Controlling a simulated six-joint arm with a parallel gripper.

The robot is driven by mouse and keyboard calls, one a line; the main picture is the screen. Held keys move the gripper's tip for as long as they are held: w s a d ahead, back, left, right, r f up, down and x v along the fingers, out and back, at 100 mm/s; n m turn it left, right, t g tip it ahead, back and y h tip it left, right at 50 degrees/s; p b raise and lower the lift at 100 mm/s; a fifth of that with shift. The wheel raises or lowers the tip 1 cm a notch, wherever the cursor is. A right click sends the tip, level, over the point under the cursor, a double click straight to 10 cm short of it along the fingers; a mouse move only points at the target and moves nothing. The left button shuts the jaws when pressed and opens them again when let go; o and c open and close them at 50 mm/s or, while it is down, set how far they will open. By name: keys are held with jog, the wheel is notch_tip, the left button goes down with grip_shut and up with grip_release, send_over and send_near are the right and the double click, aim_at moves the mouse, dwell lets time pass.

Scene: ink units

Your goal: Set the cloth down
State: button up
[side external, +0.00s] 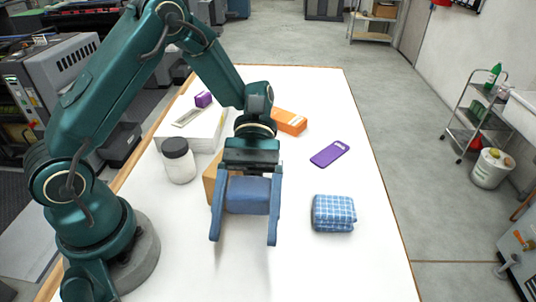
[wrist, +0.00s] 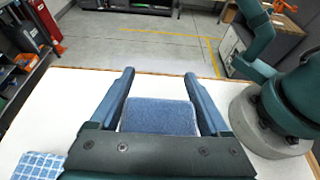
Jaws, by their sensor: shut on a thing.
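A plain blue folded cloth (side external: 248,195) sits between the two fingers of my gripper (side external: 243,241), near their base. My gripper is shut on it. In the wrist view the cloth (wrist: 158,117) lies between both blue fingers (wrist: 160,74), which touch or nearly touch its sides. The fingers point toward the front of the white table (side external: 300,270) in the side view. The cloth appears to be held above the tabletop; the exact height I cannot tell.
A blue checked folded cloth (side external: 333,213) lies to the right of my gripper. A purple flat case (side external: 330,154), an orange box (side external: 289,122), a dark-lidded white jar (side external: 179,162) and a brown box (side external: 211,178) are farther back. The front of the table is clear.

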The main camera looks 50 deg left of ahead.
jog(key=s+d+f, duration=0.1)
jog(key=d+f, duration=0.1)
jog(key=s+d+f, duration=0.2)
jog(key=d, duration=0.1)
jog(key=s+d+f, duration=0.2)
jog(key=d, duration=0.1)
jog(key=shift+f, duration=1.85)
jog(key=shift+f, duration=0.1)
jog(key=o, duration=1.2)
jog(key=shift+c, duration=0.2)
